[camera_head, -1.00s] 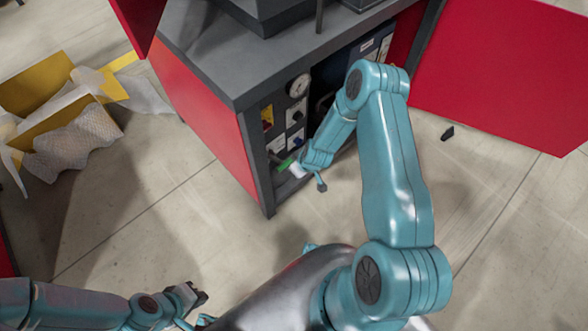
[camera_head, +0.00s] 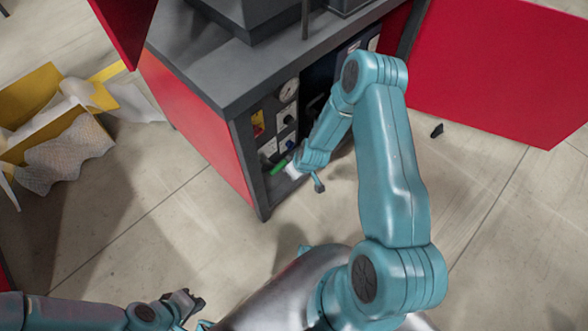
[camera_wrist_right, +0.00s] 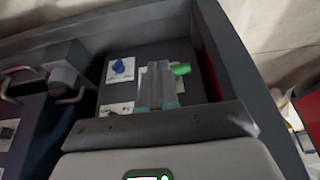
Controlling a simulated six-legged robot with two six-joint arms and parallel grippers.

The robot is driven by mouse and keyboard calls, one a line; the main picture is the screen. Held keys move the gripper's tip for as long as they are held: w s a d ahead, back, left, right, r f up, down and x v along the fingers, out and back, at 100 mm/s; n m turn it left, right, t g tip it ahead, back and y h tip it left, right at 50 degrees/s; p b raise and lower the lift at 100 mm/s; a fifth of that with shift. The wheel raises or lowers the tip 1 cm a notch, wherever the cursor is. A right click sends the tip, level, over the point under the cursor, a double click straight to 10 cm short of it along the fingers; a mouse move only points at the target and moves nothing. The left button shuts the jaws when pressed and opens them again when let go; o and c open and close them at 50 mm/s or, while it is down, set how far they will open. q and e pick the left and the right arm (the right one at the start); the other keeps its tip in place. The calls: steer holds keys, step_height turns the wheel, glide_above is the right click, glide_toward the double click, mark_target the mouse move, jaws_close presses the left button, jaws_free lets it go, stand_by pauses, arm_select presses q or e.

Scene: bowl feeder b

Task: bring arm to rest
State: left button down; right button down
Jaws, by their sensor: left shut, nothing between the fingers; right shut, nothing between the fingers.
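My right arm (camera_head: 392,175) reaches up and over to the open front of the grey and red cabinet (camera_head: 200,125). In the right wrist view my right gripper (camera_wrist_right: 158,72) shows two grey fingers close together, shut and empty, in front of the panel. A green part (camera_wrist_right: 181,69) sits just beside the fingertips; it also shows in the head view (camera_head: 280,166). In the head view the right fingers are hard to make out. My left gripper (camera_head: 194,302) is shut and empty, low over the floor at the bottom left.
The cabinet bay holds a gauge (camera_head: 288,90) and a blue knob (camera_wrist_right: 122,66). A red door panel (camera_head: 490,70) stands at the right. A yellow box with crumpled wrap (camera_head: 62,155) lies at the left.

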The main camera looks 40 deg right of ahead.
stand_by(0.4)
steer(key=s+a+r+n+g+y, duration=0.1)
steer(key=s+a+r, duration=0.1)
steer(key=a, duration=0.5)
steer(key=s+a+r+n+y, duration=0.1)
steer(key=a+r+n, duration=0.1)
steer(key=a, duration=0.6)
steer(key=s+a+r+m+g+y, duration=0.1)
steer(key=s+a+m, duration=0.2)
steer(key=s, duration=0.3)
steer(key=s+a+r+m+g+y, duration=0.1)
steer(key=s+a+m+g, duration=0.15)
steer(key=s, duration=0.45)
step_height(320, 180, up, 21)
steer(key=p, duration=2.1)
steer(key=shift+w+a+r+t, duration=0.15)
steer(key=shift+w+r+t, duration=0.05)
steer(key=shift+t, duration=0.15)
